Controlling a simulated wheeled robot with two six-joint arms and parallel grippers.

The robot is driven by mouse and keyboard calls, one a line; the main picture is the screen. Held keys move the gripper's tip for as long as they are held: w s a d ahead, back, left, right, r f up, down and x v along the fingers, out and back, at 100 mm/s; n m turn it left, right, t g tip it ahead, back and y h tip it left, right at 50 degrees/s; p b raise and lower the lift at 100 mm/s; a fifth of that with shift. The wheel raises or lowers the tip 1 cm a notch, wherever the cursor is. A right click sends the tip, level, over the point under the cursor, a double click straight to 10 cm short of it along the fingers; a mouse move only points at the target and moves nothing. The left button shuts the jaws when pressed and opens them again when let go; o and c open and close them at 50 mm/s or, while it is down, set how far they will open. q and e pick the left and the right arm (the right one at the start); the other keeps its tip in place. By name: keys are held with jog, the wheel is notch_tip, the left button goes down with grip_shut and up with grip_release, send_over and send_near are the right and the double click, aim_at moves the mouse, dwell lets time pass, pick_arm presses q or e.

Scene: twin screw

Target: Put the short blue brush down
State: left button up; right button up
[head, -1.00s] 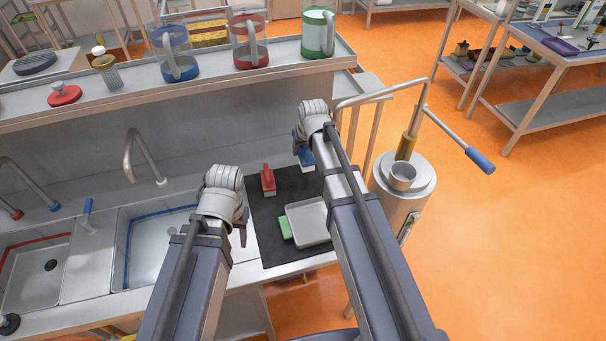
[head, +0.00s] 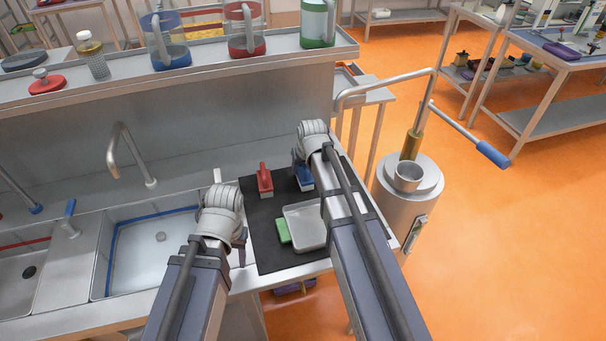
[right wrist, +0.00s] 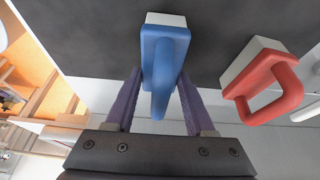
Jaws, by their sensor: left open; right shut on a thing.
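The short blue brush (head: 305,180) is at the far right part of the black mat (head: 277,257), partly hidden by my right arm. In the right wrist view the blue brush (right wrist: 163,60) sits between the two purple fingers of my right gripper (right wrist: 158,76), shut on it. Its pale bristles point toward the mat; I cannot tell whether they touch it. The red brush (head: 265,180) stands on the mat to its left, apart from it; it also shows in the right wrist view (right wrist: 262,80). My left gripper (head: 240,250) is open at the mat's left edge, mostly hidden by its wrist.
A grey tray (head: 306,228) and a green object (head: 283,231) lie on the near part of the mat. A sink (head: 150,255) is at left. A metal cylinder (head: 405,205) with a long lever stands at right. A shelf with jugs runs behind.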

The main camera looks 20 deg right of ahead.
pick_arm(q)
jog(key=shift+f, duration=0.15)
pick_arm(e)
jog(key=shift+f, duration=0.15)
pick_arm(q)
jog(key=shift+f, duration=0.25)
pick_arm(e)
jog(key=shift+f, duration=0.25)
pick_arm(q)
jog(key=shift+r, duration=0.1)
pick_arm(e)
jog(key=o, duration=1.3)
jog(key=shift+r, duration=0.1)
jog(key=p+v, duration=1.1)
jog(key=v, duration=0.1)
jog(key=shift+r, duration=0.25)
pick_arm(q)
notch_tip(320, 180, up, 11)
jog(key=shift+r, duration=0.2)
pick_arm(e)
jog(key=s+a+f+n+g, duration=0.1)
jog(key=s+a+g, duration=0.1)
jog(key=s+a, duration=0.4)
jog(key=s+a+n+g+h, duration=0.1)
jog(key=s+a, duration=0.6)
jog(key=s, duration=0.8)
jog(key=shift+f+n+g, duration=0.35)
jog(key=shift+n+g, duration=0.35)
jog(key=shift+g, duration=0.2)
